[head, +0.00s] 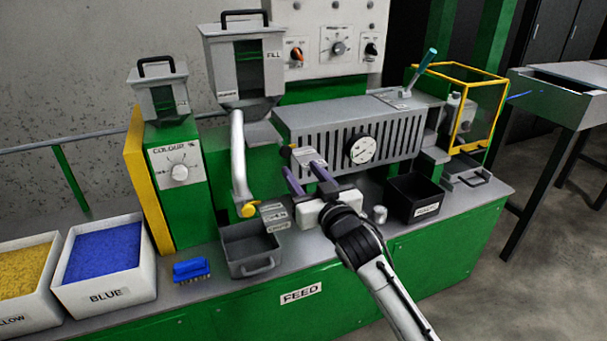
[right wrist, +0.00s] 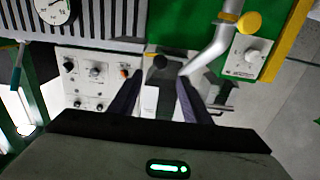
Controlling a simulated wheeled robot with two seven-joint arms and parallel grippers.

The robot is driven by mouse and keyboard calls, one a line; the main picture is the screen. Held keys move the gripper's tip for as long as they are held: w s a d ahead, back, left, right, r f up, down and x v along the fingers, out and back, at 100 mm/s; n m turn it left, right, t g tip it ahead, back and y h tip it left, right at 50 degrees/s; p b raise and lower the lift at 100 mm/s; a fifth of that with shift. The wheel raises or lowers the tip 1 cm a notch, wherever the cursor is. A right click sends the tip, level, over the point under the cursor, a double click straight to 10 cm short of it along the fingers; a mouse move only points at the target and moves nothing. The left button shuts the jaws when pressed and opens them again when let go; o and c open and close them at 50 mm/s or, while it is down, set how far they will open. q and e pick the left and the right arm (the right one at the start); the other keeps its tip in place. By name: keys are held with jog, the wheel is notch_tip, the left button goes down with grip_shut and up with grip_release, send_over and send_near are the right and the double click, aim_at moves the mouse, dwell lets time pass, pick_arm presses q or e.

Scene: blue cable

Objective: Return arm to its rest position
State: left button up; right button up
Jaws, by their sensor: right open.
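My right gripper (head: 304,178) is in front of the green machine, its two dark fingers spread apart and pointing at the machine's front. In the right wrist view the fingers of the right gripper (right wrist: 157,90) stand apart with nothing held between them. A dark round knob (right wrist: 160,62) shows beyond the fingertips. My right arm (head: 378,270) reaches in from the bottom right over the bench. My left gripper is not in view.
The slotted barrel housing (head: 310,128) with a dial (head: 361,149) is close behind the gripper. A grey tray (head: 246,262), blue brush (head: 191,269) and black bin (head: 409,205) stand on the bench. Bins of blue (head: 66,255) and yellow pellets are left.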

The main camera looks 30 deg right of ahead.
jog(key=shift+f, duration=0.1)
dwell(0.4)
jog(key=s+a+f+n+g+y, duration=0.1)
jog(key=s+a+f+g+y, duration=0.3)
jog(key=s+f, duration=0.75)
jog(key=s+a+f+n+g+h, duration=0.15)
jog(key=s+a+f, duration=0.6)
jog(key=f, duration=0.75)
jog(key=s+a+f+g+y, duration=0.1)
jog(key=s+f+g, duration=0.1)
jog(key=s, duration=0.5)
jog(key=s+a+f+g+y, duration=0.1)
jog(key=s+a+f+g, duration=0.1)
jog(key=s+f, duration=0.3)
jog(key=shift+s+a+f+n, duration=0.2)
jog(key=shift+s+n, duration=0.25)
jog(key=shift+s, duration=0.75)
